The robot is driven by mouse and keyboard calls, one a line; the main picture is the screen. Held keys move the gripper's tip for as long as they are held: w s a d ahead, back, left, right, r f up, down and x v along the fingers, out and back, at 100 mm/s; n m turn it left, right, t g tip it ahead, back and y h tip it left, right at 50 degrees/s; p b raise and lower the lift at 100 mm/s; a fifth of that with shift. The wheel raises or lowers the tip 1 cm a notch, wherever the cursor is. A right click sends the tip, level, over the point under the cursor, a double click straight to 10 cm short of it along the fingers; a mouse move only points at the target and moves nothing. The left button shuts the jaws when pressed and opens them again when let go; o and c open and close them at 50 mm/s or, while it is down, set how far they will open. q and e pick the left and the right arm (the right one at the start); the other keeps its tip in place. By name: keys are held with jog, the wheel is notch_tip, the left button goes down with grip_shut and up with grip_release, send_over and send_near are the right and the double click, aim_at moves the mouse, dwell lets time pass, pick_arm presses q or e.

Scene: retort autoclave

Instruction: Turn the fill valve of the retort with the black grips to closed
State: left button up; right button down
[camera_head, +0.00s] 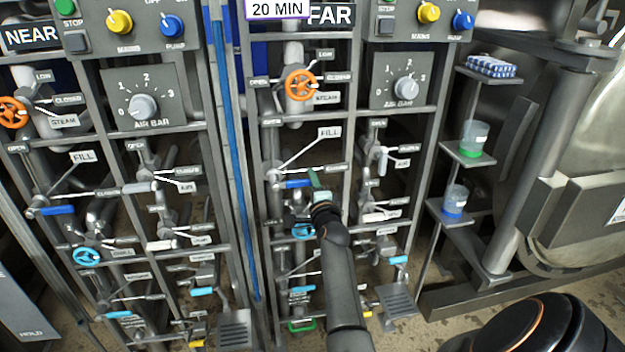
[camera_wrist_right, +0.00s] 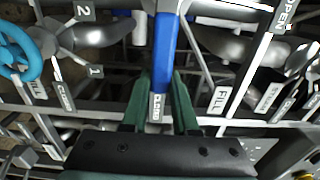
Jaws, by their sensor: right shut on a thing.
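On the FAR panel in the head view, the fill valve has a blue lever handle (camera_head: 297,184) that points right from its pivot, near the label at the right end of its arc. My right gripper (camera_head: 319,190) is at the handle's outer end. A CLOSED label (camera_wrist_right: 155,107) shows between the fingers, in line with the handle. The NEAR panel's fill handle (camera_head: 57,210) also points right. No black grips can be made out. My left gripper is not in view.
An orange steam wheel (camera_head: 300,84) sits above the held handle, and a blue wheel (camera_head: 304,231) sits close below it. Grey frame bars and pipes crowd the area. Shelves with beakers (camera_head: 474,136) stand to the right, beside a large metal door (camera_head: 580,180).

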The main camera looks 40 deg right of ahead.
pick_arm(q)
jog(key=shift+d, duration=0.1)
pick_arm(e)
jog(key=shift+a+f, duration=0.1)
jog(key=shift+f, duration=0.2)
jog(key=c, duration=1)
grip_release()
jog(key=o, duration=0.3)
jog(key=shift+r, duration=0.15)
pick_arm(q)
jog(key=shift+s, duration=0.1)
